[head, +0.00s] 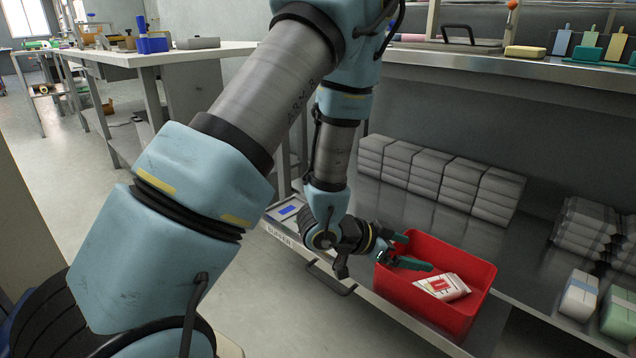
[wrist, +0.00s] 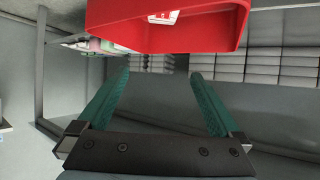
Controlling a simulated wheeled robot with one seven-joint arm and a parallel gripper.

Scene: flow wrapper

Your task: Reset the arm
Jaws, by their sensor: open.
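My gripper (head: 412,250) is at the left rim of a red bin (head: 470,318) in the head view, with its green fingers spread apart. In the wrist view my gripper (wrist: 158,100) is open with nothing between the fingers. The red bin (wrist: 205,38) fills the top of that view, beyond the fingertips. A white packet with red print (head: 441,287) lies inside the bin, and part of it shows in the wrist view (wrist: 163,16). Whether a finger touches the bin rim I cannot tell.
Stacks of grey wrapped packs (head: 440,180) stand behind the bin on the metal surface. More packs (head: 579,296) are at the right. A raised shelf (head: 470,70) with trays and brushes runs above. A white workbench (head: 150,57) stands at the back left, with open floor before it.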

